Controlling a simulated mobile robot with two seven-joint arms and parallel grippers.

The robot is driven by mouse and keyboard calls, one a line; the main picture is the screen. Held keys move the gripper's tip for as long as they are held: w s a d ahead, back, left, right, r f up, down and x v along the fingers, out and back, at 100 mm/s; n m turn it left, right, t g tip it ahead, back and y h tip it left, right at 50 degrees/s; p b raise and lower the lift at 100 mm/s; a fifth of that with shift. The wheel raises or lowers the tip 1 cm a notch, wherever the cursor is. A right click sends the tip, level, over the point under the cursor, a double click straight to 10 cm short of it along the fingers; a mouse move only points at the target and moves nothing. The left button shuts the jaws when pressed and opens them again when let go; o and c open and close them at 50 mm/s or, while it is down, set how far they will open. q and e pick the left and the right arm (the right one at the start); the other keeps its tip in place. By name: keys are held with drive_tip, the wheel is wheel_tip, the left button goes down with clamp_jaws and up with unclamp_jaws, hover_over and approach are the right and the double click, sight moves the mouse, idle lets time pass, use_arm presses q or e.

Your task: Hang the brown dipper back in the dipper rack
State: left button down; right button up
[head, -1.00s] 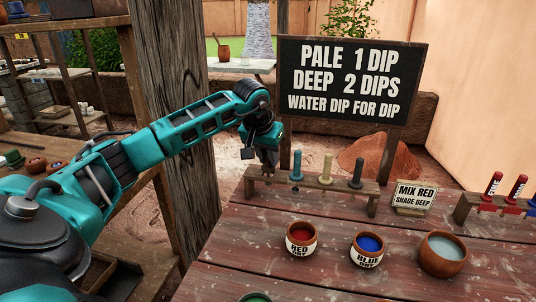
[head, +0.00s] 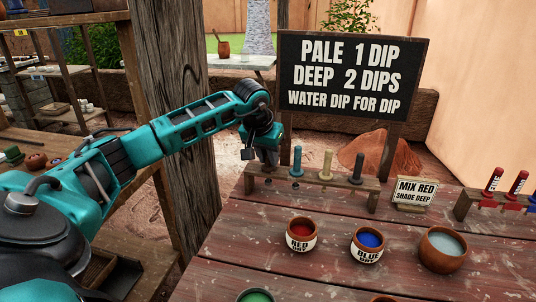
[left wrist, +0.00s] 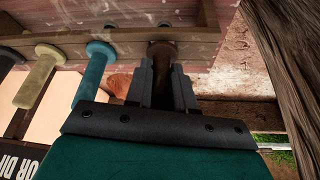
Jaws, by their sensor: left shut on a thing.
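The brown dipper (left wrist: 162,72) is a dark brown handle between the fingers of my left gripper (left wrist: 164,88), which is shut on it. In the head view my left gripper (head: 268,158) is above the left end of the dipper rack (head: 334,183), a low wooden bar on legs. In the left wrist view the brown dipper's far end meets the rack (left wrist: 122,38) at its end; I cannot tell whether it is seated. A blue dipper (head: 297,162), a cream dipper (head: 326,166) and a dark dipper (head: 357,168) stand upright in the rack. My right gripper is out of view.
A red pot (head: 301,235), a blue pot (head: 367,245) and a bowl of pale liquid (head: 442,249) stand in front on the table. A small sign (head: 415,192) and another rack (head: 468,203) with red-handled tools are to the right. A wooden post (head: 172,110) stands close behind my left arm.

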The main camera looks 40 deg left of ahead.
use_arm(q)
drive_tip(key=shift+c, duration=2.1)
unclamp_jaws()
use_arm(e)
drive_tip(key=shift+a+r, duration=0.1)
use_arm(q)
drive_tip(key=shift+r+p, duration=0.8)
drive_tip(key=shift+r, duration=0.15)
wheel_tip(320, 180, up, 2)
drive_tip(key=shift+r+p, duration=0.2)
drive_tip(key=shift+p, duration=0.85)
drive_tip(key=shift+r+p, duration=0.45)
drive_tip(key=shift+r, duration=0.1)
drive_tip(key=shift+r+p, duration=0.95)
drive_tip(key=shift+r, duration=0.2)
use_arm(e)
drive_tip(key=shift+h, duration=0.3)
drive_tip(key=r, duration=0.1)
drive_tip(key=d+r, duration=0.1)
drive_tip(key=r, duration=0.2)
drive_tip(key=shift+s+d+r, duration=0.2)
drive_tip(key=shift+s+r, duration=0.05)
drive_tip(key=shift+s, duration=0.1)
use_arm(q)
drive_tip(key=shift+f, duration=0.1)
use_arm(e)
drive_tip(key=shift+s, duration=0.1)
